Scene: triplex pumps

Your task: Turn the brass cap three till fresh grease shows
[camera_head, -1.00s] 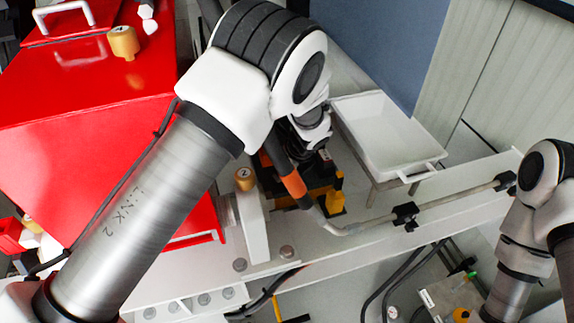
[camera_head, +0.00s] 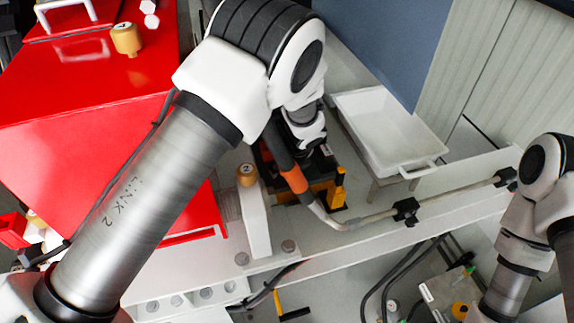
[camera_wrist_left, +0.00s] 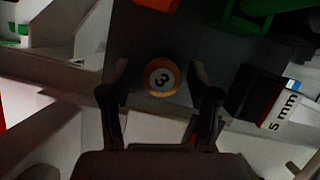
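My left gripper (camera_wrist_left: 159,80) is open, with one dark finger on each side of cap three and a visible gap on both sides. In the head view, my left arm hides cap three and the gripper's fingertips. No fresh grease can be made out around the cap in this dim view. My right arm shows at the right edge of the head view, but its gripper is not visible.
A brass cap marked 2 (camera_head: 247,175) sits on a white upright. Another brass cap (camera_head: 127,40) stands on the red housing (camera_head: 75,95). A white tray (camera_head: 390,135) lies behind. A hose with an orange band (camera_head: 294,181) passes near my left wrist. A box marked 5 mm (camera_wrist_left: 280,105) is right of cap three.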

